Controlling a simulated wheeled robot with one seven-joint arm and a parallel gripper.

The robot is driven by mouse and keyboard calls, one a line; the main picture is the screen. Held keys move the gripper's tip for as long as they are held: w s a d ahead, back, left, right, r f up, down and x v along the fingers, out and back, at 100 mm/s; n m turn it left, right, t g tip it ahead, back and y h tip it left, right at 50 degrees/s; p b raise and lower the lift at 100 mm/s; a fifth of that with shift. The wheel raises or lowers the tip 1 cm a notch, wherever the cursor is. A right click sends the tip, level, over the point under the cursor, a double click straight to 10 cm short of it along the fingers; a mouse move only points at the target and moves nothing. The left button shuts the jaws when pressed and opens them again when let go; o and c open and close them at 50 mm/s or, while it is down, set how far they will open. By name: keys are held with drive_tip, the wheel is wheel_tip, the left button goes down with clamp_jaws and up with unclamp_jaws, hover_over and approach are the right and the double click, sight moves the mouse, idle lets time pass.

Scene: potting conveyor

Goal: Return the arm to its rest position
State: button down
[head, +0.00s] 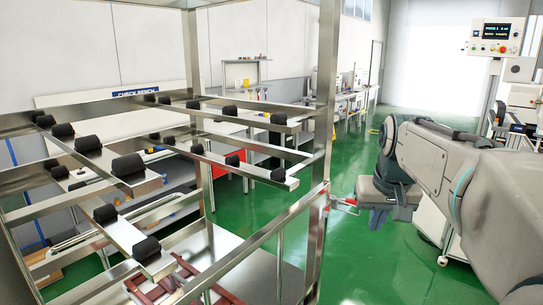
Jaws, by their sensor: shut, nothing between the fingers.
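My arm (435,165) comes in from the right edge and is bent, with its wrist hanging down over the green floor. My gripper (345,203) points left at the arm's end, just right of the metal rack's upright post. Its fingers are small in the picture; they look shut, with nothing seen held in them. I cannot tell whether the fingertips touch the post or only overlap it in the view.
A metal rack (325,100) with several black pads on its rails fills the left and middle. Reddish-brown bars lie low in it. A control panel (496,38) stands at the right. Green floor (345,250) is open between rack and arm.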

drive_tip(key=s+a+f, duration=0.3)
drive_tip(key=s+f, duration=0.3)
drive_tip(key=s, duration=0.3)
drive_tip(key=s+a+f+n, duration=0.1)
drive_tip(key=s+a+f, duration=0.2)
drive_tip(key=s+f, duration=0.4)
drive_tip(key=shift+s+a+f, duration=0.25)
drive_tip(key=shift+s, duration=0.6)
